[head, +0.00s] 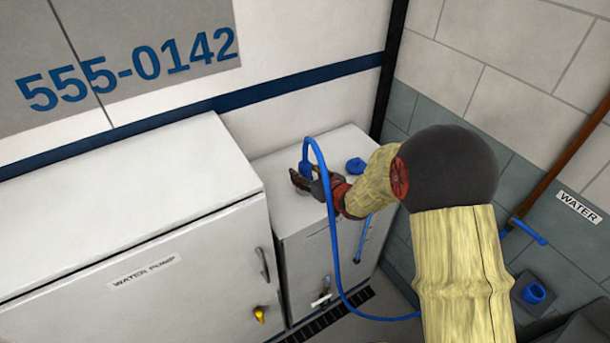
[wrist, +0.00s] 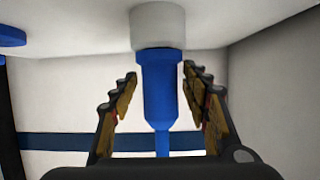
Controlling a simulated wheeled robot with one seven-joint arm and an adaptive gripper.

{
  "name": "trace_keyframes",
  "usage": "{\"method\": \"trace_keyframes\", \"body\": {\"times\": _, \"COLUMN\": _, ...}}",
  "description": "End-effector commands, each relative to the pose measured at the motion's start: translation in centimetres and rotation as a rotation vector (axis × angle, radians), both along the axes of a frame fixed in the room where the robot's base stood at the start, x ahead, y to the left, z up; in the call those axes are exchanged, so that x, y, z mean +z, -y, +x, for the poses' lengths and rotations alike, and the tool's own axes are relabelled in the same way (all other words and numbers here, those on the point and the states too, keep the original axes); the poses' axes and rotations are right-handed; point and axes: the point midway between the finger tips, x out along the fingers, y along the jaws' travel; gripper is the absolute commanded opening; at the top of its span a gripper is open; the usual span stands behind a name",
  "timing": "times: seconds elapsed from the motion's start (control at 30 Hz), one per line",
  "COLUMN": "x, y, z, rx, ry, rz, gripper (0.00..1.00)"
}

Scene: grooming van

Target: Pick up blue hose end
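The blue hose end (head: 306,169) stands upright above the top of the smaller white cabinet. In the wrist view, which looks upside down, the hose end (wrist: 160,90) has a whitish collar (wrist: 158,25) at the cabinet surface. My gripper (head: 300,181) is at the hose end, low over the cabinet top. In the wrist view my gripper (wrist: 159,73) is open, one finger on each side of the hose end. A gap shows on the left; the right finger looks close, and I cannot tell if it touches. The blue hose (head: 334,235) arches over and hangs down the cabinet front.
The smaller cabinet (head: 300,262) stands beside the larger water pump cabinet (head: 120,195). A blue round piece (head: 356,165) lies on the smaller cabinet's top. The wall is close behind. A pipe (head: 570,155) with a blue lever and a blue fitting (head: 534,293) are at right.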

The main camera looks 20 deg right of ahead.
Motion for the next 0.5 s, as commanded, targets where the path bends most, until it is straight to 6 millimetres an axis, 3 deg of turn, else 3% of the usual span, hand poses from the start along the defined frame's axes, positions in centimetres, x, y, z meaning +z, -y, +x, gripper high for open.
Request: {"method": "trace_keyframes", "body": {"times": 0.5, "x": -0.04, "y": 0.01, "z": -0.04, "rx": 0.000, "ry": -0.001, "rz": 0.000, "gripper": 0.15}}
